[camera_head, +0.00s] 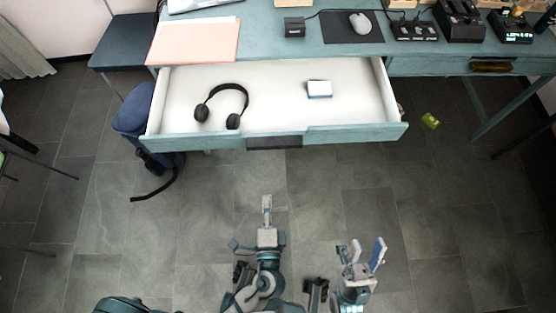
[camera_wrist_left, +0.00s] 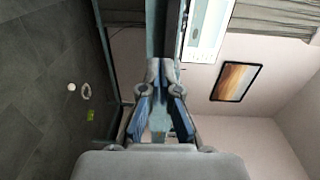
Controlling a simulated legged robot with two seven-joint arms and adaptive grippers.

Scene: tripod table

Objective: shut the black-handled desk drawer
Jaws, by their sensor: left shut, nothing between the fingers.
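The desk drawer (camera_head: 350,134) is pulled well out from the teal desk (camera_head: 275,46) in the head view. Its black handle (camera_head: 273,143) sits at the middle of the front panel. Black headphones (camera_head: 228,88) and a small white and blue box (camera_head: 319,89) lie inside it. My left gripper (camera_head: 267,203) is shut and empty, in front of the handle and apart from it in the picture. Its closed fingers also show in the left wrist view (camera_wrist_left: 161,68). My right gripper (camera_head: 362,248) is open and empty, further right and further back from the drawer.
A blue backpack (camera_head: 133,115) is on the floor by the drawer's left end, its strap trailing. A green object (camera_head: 430,121) lies on the floor at right. The floor between my grippers and the drawer is clear.

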